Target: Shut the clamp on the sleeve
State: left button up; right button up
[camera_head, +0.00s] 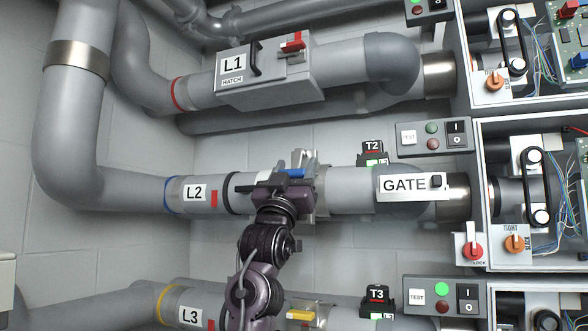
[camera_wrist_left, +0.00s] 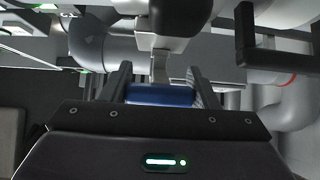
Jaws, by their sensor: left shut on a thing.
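The L2 pipe (camera_head: 345,190) runs across the middle of the head view. A metal clamp (camera_head: 308,202) with a blue lever (camera_head: 297,172) sits around it, mostly behind my left arm. My left gripper (camera_head: 284,175) is at the top front of the clamp, shut on the blue lever. In the left wrist view the blue lever (camera_wrist_left: 160,95) lies between the two fingers of my gripper (camera_wrist_left: 160,90). The sleeve is largely hidden by the gripper, and I cannot tell how tightly the clamp closes. My right gripper is not in view.
The L1 pipe has a hatch box (camera_head: 265,75) with a red handle above. The L3 line has a yellow lever (camera_head: 301,314) below. The GATE plate (camera_head: 408,186), a T2 unit (camera_head: 372,150) and a TEST panel (camera_head: 432,137) are to the right. Wall shows between the pipes.

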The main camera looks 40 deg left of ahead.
pick_arm(q)
jog(key=shift+w+f, duration=0.3)
jog(key=o, duration=1)
jog(key=shift+c, duration=0.2)
jog(key=shift+o, duration=1.3)
jog(key=shift+w, duration=0.1)
jog(key=shift+o, duration=0.8)
jog(key=shift+w+a, duration=0.1)
jog(key=shift+w, duration=0.1)
jog(key=shift+s, duration=0.3)
jog(key=shift+s+f, duration=0.15)
jog(key=shift+s, duration=0.05)
jog(key=b+v, duration=0.4)
jog(key=v, duration=0.3)
